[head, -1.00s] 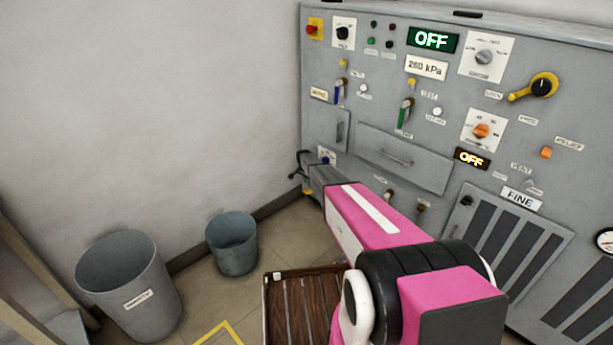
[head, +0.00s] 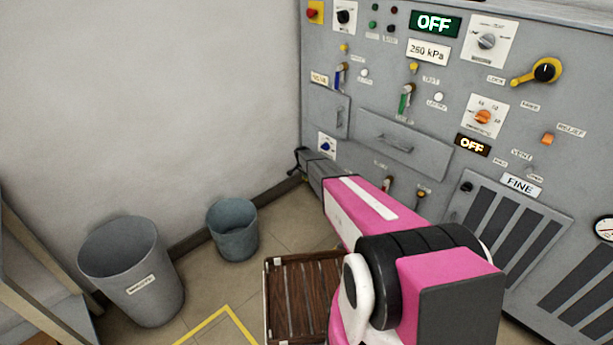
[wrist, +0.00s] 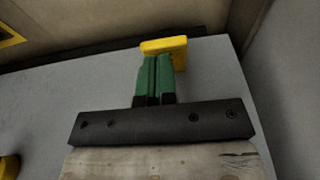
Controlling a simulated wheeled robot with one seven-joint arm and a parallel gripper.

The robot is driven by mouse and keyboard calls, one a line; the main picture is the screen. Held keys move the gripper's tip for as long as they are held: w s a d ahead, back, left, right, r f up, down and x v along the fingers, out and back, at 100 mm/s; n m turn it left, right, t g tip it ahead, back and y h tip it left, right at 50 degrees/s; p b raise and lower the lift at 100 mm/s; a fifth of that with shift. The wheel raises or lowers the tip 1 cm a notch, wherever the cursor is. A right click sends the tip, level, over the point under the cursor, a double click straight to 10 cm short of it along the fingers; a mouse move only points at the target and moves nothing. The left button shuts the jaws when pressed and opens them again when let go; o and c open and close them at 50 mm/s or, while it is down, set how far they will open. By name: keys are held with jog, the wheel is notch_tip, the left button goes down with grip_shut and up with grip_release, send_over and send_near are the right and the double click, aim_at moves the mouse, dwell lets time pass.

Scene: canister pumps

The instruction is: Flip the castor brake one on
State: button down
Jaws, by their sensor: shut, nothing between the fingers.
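A yellow tab (wrist: 163,46), which looks like a castor brake, shows in the wrist view at the lower edge of the grey cabinet. I cannot read a label on it. My gripper (wrist: 155,58) has green fingers, shut together and empty. Their tips are right at the yellow tab and overlap it in the picture; I cannot tell whether they touch. In the head view my pink arm reaches to the lower left corner of the grey cabinet (head: 450,125), and hides the fingers and the tab.
A second yellow piece (wrist: 8,167) shows at the wrist view's lower left. A large grey bin (head: 135,285) and a smaller bin (head: 233,235) stand by the wall. A brown slatted platform (head: 290,310) lies on the floor beside my arm. Clear floor lies between.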

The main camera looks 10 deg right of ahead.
jog(key=shift+s+a+f+t+h, duration=0.25)
jog(key=shift+f+t+h, duration=0.1)
jog(key=shift+f+h, duration=0.15)
jog(key=shift+s+a+f+t+h, duration=0.1)
jog(key=shift+a+f+t+h, duration=0.1)
jog(key=shift+f+t+h, duration=0.2)
jog(key=shift+s+a+f, duration=0.1)
jog(key=shift+a+f, duration=0.05)
jog(key=shift+f, duration=0.35)
